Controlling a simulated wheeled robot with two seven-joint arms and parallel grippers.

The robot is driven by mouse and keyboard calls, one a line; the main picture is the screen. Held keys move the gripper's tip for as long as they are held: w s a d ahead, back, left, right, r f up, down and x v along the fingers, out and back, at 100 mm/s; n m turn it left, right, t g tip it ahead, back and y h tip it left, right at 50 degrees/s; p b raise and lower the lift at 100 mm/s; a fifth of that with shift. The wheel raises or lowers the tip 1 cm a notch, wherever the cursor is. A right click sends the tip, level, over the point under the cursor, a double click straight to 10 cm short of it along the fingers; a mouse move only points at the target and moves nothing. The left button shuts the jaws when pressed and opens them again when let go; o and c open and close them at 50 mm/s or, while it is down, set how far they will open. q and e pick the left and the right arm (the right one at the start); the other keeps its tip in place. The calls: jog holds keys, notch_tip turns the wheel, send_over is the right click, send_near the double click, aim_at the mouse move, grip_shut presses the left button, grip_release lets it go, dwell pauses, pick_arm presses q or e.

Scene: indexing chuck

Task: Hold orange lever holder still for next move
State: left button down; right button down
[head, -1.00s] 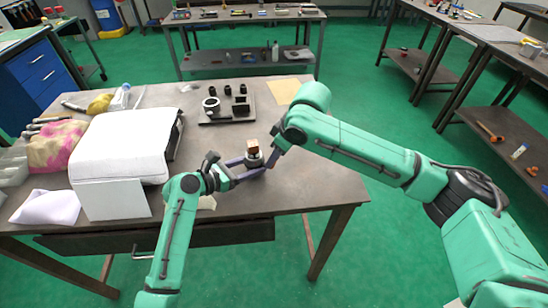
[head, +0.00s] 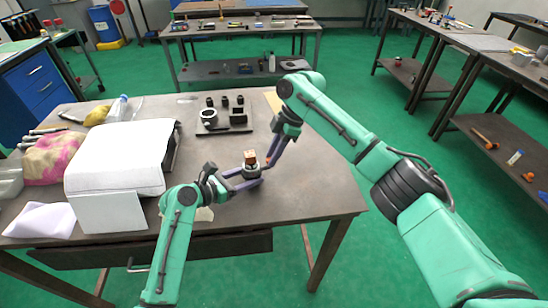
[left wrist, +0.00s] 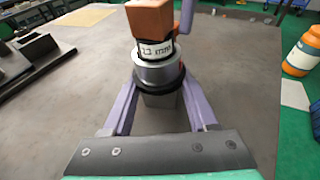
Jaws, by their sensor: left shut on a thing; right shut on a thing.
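The orange lever holder (head: 250,157) is a block on top of a round metal chuck with a dark band. In the left wrist view the orange block (left wrist: 149,18) sits above a white marked ring and the silver chuck body (left wrist: 158,72). My left gripper (head: 247,180) is shut on the chuck body, one purple finger on each side. My right gripper (head: 267,163) comes from the back right and is shut on the orange block. One of its purple fingers shows beside the block in the left wrist view. Its exact contact is partly hidden.
A dark fixture plate (head: 222,127) with several black parts stands behind the chuck. A white covered box (head: 118,158) and a pink-yellow cloth (head: 55,152) lie at left. The table's right side (head: 318,185) is clear.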

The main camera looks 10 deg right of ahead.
jog(key=shift+w+n, duration=0.35)
jog(key=shift+n, duration=0.15)
jog(key=shift+g, duration=0.3)
jog(key=c, duration=0.7)
grip_release()
jog(key=shift+o, duration=0.2)
jog(key=shift+r, duration=0.1)
jog(key=s+v, duration=0.1)
jog(key=v, duration=1)
jog(key=shift+w+r, duration=0.4)
jog(key=shift+w, duration=0.1)
jog(key=shift+d, duration=0.1)
